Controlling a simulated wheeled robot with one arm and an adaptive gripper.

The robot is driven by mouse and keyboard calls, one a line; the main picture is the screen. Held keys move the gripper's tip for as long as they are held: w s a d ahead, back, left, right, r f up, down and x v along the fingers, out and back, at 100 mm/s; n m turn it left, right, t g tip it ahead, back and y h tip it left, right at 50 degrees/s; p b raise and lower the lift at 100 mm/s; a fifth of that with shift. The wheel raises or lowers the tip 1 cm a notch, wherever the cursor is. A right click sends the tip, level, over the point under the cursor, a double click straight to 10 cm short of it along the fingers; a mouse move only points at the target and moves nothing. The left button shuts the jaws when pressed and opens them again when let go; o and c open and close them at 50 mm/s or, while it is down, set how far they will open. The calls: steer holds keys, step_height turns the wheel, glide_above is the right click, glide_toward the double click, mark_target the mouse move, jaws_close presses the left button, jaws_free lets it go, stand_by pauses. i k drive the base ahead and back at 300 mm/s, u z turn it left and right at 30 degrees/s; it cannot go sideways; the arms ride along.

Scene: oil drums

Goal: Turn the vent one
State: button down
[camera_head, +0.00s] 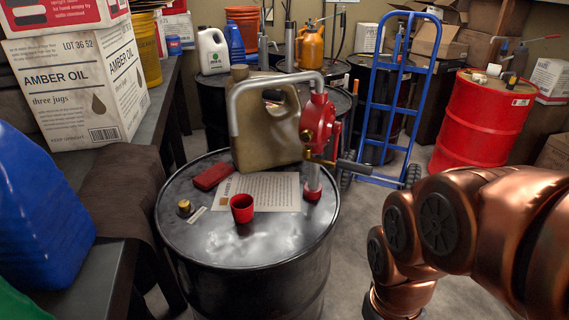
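A black oil drum (190,238) stands upright in the middle. A small brass cap (184,207) is on its lid near the left rim; it may be the vent, but no label shows this. A red hand pump (319,122) rises from the lid's right side, with a brass fitting, a dark crank handle (356,167) and a curved grey spout (262,82). A red cup (242,208) stands on the lid beside a printed sheet (266,191). My copper arm is at the lower right, apart from the drum. My gripper is out of view.
A blue hand truck (392,98) and red drum (484,118) stand behind. Cartons (78,88) and a blue container (38,210) crowd the left bench. Grey floor is free right of the drum.

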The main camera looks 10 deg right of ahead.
mark_target(184, 205)
steer(key=u, duration=1.1)
steer(key=i, duration=0.3)
steer(key=u, duration=0.3)
